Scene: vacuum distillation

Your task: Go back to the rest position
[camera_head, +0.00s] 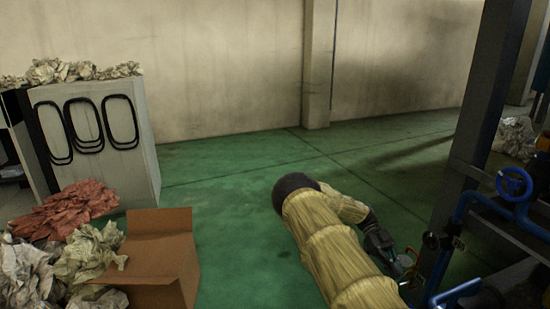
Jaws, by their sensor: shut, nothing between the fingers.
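My arm, in a yellowish sleeve, reaches from the bottom edge, bends at a dark joint and points down to the right. My gripper (408,261) is at its end, small and partly hidden behind my own arm. It appears shut and empty, just left of the blue pipework (447,252). I cannot tell whether it touches the pipework.
A blue valve wheel (514,184) and a dark steel post (478,120) stand at the right. At the left are a grey cabinet (125,155), a cardboard box (160,250), red crumpled paper (72,208) and pale crumpled paper (92,255). The green floor (235,200) between is clear.

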